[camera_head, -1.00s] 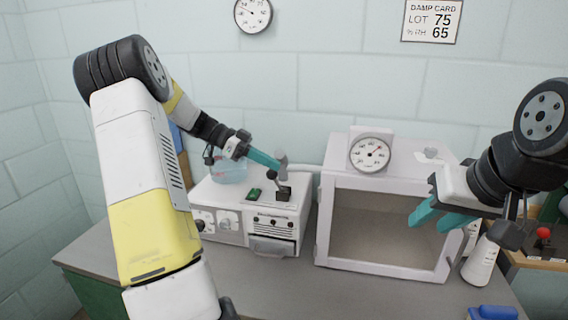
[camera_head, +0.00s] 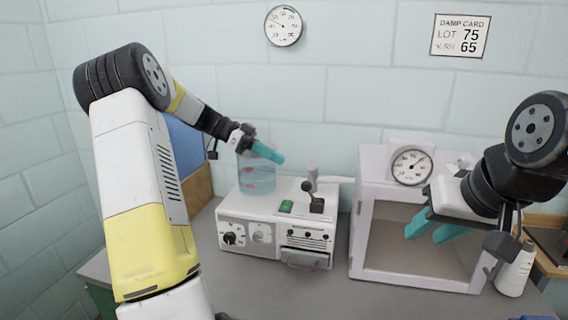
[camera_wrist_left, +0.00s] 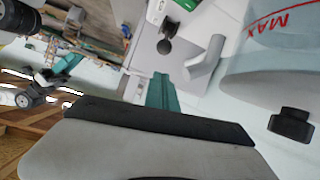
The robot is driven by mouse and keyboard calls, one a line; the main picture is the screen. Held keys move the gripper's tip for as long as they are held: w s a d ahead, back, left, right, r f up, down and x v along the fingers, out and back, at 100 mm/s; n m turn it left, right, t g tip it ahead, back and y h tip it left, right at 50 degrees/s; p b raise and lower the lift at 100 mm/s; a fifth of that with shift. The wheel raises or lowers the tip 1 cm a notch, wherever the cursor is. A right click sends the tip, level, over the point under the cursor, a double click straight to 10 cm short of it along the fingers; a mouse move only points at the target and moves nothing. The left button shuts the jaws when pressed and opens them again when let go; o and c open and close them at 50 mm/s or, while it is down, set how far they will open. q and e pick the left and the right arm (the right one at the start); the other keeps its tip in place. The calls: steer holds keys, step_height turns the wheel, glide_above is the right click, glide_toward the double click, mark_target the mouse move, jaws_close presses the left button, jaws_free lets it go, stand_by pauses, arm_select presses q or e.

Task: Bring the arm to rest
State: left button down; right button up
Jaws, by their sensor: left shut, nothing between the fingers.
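My left arm comes in from the left in the head view, and its gripper (camera_head: 270,153) has teal fingers that are shut and empty. It is in the air by the clear water tank (camera_head: 257,178), above the white machine (camera_head: 262,222). In the left wrist view the shut teal fingers (camera_wrist_left: 161,92) point toward the machine's lever. The tank, marked MAX, also shows there (camera_wrist_left: 285,50). My right gripper (camera_head: 432,229) is open, its two teal fingers apart, in front of the white cabinet. Nothing is seen between them.
The white machine carries a black-knobbed lever (camera_head: 316,204) and a green switch (camera_head: 286,207). The open-fronted white cabinet (camera_head: 362,235) with a dial (camera_head: 411,166) stands to its right. A white bottle (camera_head: 515,270) stands at the right. The grey table (camera_head: 300,290) is clear in front.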

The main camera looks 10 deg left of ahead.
stand_by(0.3)
arm_select(q)
steer(key=s+d+r+n+y, duration=0.2)
steer(key=s+d+n+y, duration=0.45)
steer(key=s, duration=0.65)
steer(key=s+a+f+n+t+y, duration=0.1)
steer(key=s+n+t+y, duration=0.3)
steer(key=s+n, duration=0.4)
steer(key=s+t, duration=0.1)
steer(key=s, duration=0.5)
steer(key=shift+a+f+t, duration=0.25)
steer(key=shift+a+t, duration=0.05)
steer(key=shift+a, duration=0.05)
steer(key=shift+n, duration=0.25)
